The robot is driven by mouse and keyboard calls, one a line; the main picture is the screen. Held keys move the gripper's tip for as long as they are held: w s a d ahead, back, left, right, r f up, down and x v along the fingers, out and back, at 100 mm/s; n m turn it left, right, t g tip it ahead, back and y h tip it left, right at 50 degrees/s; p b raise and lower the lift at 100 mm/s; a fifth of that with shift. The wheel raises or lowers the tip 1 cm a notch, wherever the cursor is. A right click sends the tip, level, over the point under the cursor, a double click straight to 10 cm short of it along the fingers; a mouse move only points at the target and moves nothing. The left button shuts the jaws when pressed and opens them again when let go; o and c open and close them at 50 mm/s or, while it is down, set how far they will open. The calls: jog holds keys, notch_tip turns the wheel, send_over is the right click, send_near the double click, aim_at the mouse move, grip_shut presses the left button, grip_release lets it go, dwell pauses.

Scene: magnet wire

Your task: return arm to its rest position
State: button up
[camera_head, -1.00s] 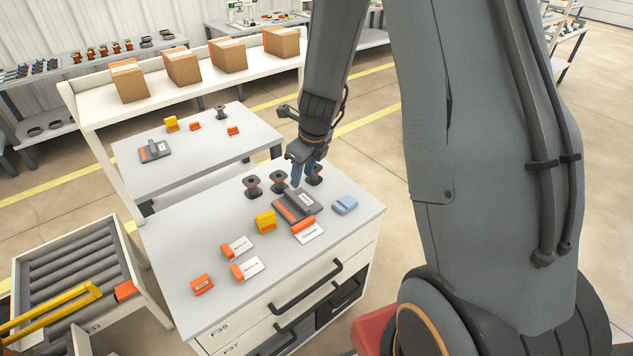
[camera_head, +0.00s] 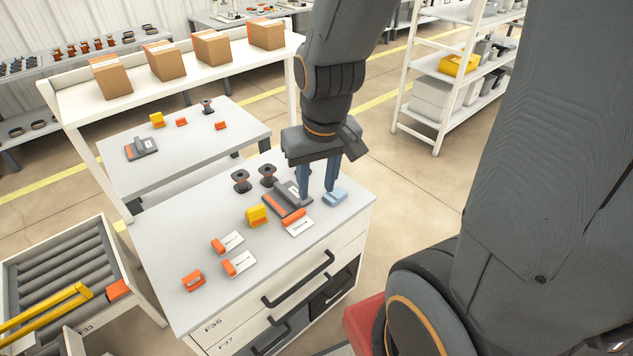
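My gripper (camera_head: 317,191) hangs from my dark grey arm over the right part of the near workbench (camera_head: 160,235). Its two blue-grey fingers point down and stand apart, with a gap between them; nothing shows in the gap. The left finger overlaps the grey and orange device (camera_head: 284,197) in the picture and the right finger is near the light blue block (camera_head: 334,197). I cannot tell whether either finger touches anything. Two dark spools (camera_head: 240,180) stand left of my gripper; a third spool is not visible behind it.
A yellow block (camera_head: 257,215), orange pieces with white cards (camera_head: 240,263) and an orange block (camera_head: 193,281) lie on the bench. Cardboard boxes (camera_head: 212,47) stand on the shelf behind. A roller conveyor (camera_head: 60,275) is at left. Floor (camera_head: 410,180) is open right of the bench.

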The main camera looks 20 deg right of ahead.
dwell(0.4)
jog(key=shift+g, duration=0.3)
notch_tip(320, 180, down, 4)
jog(key=b, duration=0.3)
jog(key=shift+f+b, duration=0.1)
jog(key=shift+b, duration=0.2)
jog(key=shift+c, duration=0.5)
